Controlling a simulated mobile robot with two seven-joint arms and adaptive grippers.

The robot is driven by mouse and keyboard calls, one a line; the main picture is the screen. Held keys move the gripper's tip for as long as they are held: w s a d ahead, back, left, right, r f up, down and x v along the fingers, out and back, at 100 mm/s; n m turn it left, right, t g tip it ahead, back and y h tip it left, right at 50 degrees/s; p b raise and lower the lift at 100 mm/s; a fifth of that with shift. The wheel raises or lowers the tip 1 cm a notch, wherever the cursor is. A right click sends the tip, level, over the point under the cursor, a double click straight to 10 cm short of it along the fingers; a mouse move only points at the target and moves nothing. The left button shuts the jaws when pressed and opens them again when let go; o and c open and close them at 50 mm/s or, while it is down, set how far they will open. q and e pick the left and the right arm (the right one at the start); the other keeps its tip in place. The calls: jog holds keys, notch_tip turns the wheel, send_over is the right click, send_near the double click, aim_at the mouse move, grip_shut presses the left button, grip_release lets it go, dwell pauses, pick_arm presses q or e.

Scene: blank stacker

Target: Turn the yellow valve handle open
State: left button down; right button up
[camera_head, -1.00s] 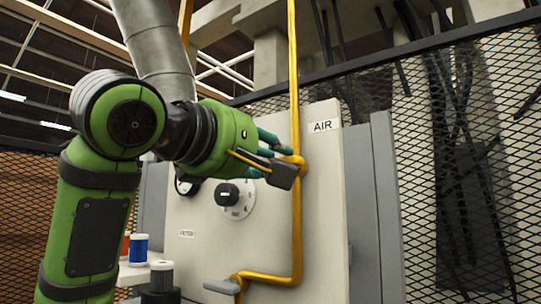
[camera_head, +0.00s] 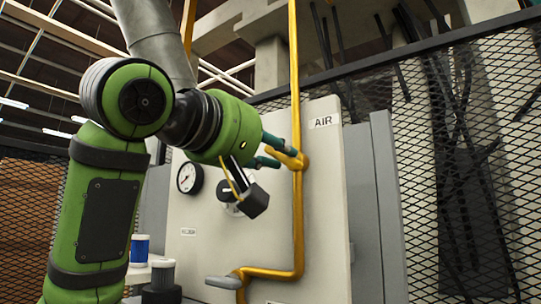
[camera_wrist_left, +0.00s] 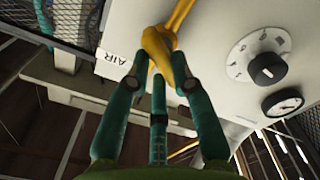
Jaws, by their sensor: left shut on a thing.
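The yellow valve handle (camera_head: 288,158) sits on the vertical yellow pipe (camera_head: 295,80), below the AIR label (camera_head: 323,121). It points left from the pipe, partly covered by my fingers. My left gripper (camera_head: 273,150) reaches it from the left, with teal fingers shut around it. In the left wrist view, the yellow handle (camera_wrist_left: 158,42) lies between the fingertips of my left gripper (camera_wrist_left: 162,68), with the pipe behind it. My right gripper is not in view.
A pale panel (camera_head: 325,200) carries a gauge (camera_head: 189,177) and a dial, partly hidden by my wrist camera. A grey lever (camera_head: 222,283) sits on the lower pipe. Spools, including a blue one (camera_head: 140,248), stand at lower left. Mesh fencing (camera_head: 415,180) lies behind on the right.

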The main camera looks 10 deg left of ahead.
pick_arm(q)
jog(key=m+b, duration=0.1)
jog(key=m, duration=1)
jog(key=shift+d, duration=0.1)
dwell(0.5)
jog(key=c, duration=1.1)
grip_release()
jog(key=shift+o, duration=0.2)
jog(key=shift+w+d+f, duration=0.15)
jog(key=shift+w+f, duration=0.05)
jog(key=shift+w, duration=0.05)
jog(key=v, duration=1.2)
